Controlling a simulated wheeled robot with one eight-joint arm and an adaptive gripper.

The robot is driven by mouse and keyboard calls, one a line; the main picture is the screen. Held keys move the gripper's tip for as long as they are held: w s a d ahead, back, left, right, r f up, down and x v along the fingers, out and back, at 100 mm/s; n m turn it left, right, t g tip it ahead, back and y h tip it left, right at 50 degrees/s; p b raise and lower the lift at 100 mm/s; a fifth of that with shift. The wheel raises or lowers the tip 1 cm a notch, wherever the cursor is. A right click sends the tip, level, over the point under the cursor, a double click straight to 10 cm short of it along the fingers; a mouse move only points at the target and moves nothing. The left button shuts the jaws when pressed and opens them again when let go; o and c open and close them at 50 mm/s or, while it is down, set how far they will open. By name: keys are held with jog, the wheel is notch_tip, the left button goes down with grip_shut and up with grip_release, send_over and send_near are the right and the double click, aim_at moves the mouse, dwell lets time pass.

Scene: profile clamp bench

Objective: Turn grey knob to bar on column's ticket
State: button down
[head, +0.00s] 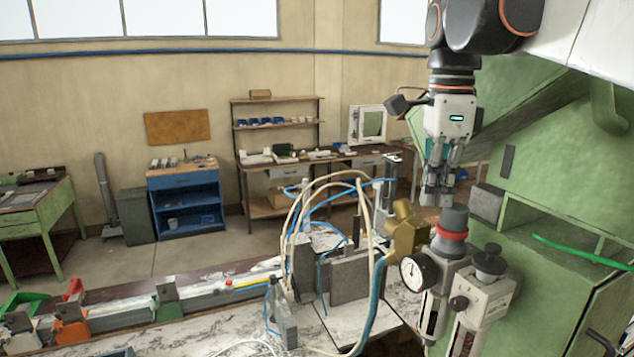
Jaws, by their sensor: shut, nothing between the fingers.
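The grey knob (454,219) stands on top of a column above a red ring (451,236). A round dial gauge (419,271) with a white face is fixed beside the column, to the left below the knob. My gripper (437,203) points down, its fingers closed together and empty. In the picture its tips are just above and left of the knob; I cannot tell the exact gap in depth. I cannot make out a ticket on the column or any bar mark, and the needle is too small to read.
A brass fitting (404,232) and looping hoses (372,287) stand close left of the knob. A second unit with a dark knob (489,259) is close right. The green machine (560,190) fills the right side. Clamps line the bench (215,335) at left.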

jog(key=shift+s+d+f, duration=0.1)
jog(key=shift+d+f, duration=0.05)
jog(key=shift+f, duration=0.2)
jog(key=shift+p, duration=0.75)
dwell(0.6)
jog(key=shift+r, duration=0.1)
dwell(0.4)
notch_tip(320, 180, up, 6)
jog(key=p, duration=0.4)
jog(key=shift+w+p, duration=0.3)
jog(key=shift+w, duration=0.05)
jog(key=shift+s+r, duration=0.1)
